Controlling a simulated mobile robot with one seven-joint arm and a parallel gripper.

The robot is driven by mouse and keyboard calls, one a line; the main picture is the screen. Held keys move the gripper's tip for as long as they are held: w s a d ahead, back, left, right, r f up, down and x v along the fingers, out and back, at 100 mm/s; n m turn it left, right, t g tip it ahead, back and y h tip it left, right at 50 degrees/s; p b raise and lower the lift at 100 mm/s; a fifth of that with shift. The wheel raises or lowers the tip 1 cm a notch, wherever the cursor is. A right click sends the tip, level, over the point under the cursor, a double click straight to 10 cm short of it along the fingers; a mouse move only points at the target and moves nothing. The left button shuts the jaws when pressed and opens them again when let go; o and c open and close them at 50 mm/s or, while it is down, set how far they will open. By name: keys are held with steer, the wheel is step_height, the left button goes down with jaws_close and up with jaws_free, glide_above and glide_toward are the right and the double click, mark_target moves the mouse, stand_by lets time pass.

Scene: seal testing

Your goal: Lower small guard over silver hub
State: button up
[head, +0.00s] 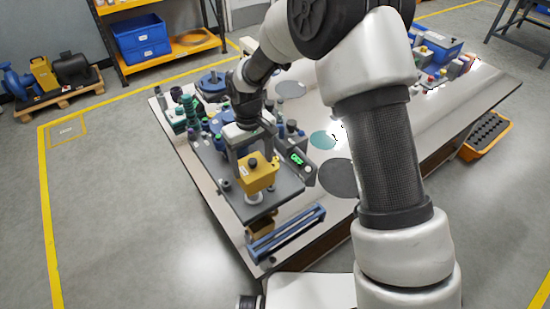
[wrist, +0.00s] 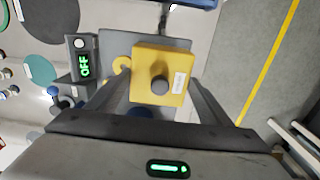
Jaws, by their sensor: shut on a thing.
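The small guard is a yellow box (head: 259,178) with a dark round knob and a white label on top. My gripper (head: 252,163) is shut on the guard, with its fingers at either side. In the wrist view the guard (wrist: 180,62) hangs between the fingers of my gripper (wrist: 160,84). The silver hub (head: 254,198) shows just below the guard in the head view, on the grey plate (head: 280,203). The guard hides the hub's upper part, so I cannot tell if they touch. The hub is hidden in the wrist view.
A small display box reading OFF (wrist: 83,62) stands beside the guard. Several knobs and fittings crowd the bench behind my gripper. A blue rail frame (head: 287,234) lies near the front bench edge. Flat dark and teal discs (head: 323,140) lie to the right.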

mark_target(251, 172)
steer(key=shift+a+f, duration=0.2)
steer(key=shift+a, duration=0.2)
steer(key=shift+f+b, duration=1.2)
steer(key=shift+f, duration=0.75)
steer(key=shift+f, duration=0.1)
steer(key=shift+f+b, duration=0.95)
steer(key=shift+f, duration=0.1)
steer(key=shift+f, duration=0.1)
steer(key=shift+f+b, duration=0.55)
steer(key=shift+f, duration=0.05)
steer(key=shift+f+b, duration=0.85)
steer(key=shift+f, duration=0.15)
stand_by(0.6)
steer(key=o, duration=1.3)
